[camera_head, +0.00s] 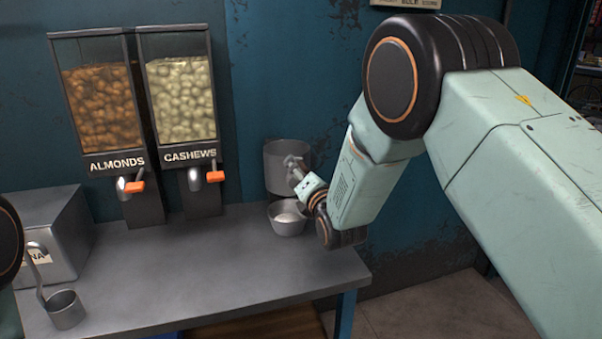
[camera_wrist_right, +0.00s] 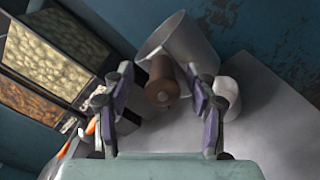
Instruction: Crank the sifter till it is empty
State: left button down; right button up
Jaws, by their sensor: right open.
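The sifter (camera_head: 287,160) is a grey metal cylinder at the blue wall, at the back right of the bench. A metal bowl (camera_head: 287,226) with white powder in it is below the sifter. In the right wrist view the sifter (camera_wrist_right: 190,45) is ahead, with its brown crank knob (camera_wrist_right: 162,82) between the two fingers of my right gripper (camera_wrist_right: 162,85). The fingers stand apart, with the knob between them. In the head view my right gripper (camera_head: 301,175) is at the sifter's front right side. The inside of the sifter is hidden. My left gripper is not in view.
Almond (camera_head: 100,108) and cashew (camera_head: 181,98) dispensers with orange handles stand left of the sifter. A grey box (camera_head: 50,235) and a hook-handled metal ladle (camera_head: 65,309) are at the left of the bench (camera_head: 200,285). The middle of the bench is clear.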

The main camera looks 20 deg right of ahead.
jog(key=shift+o, duration=0.2)
jog(key=s+p, duration=0.2)
jog(key=s, duration=1)
jog(key=shift+d+p, duration=0.25)
jog(key=shift+p, duration=0.05)
dwell(0.4)
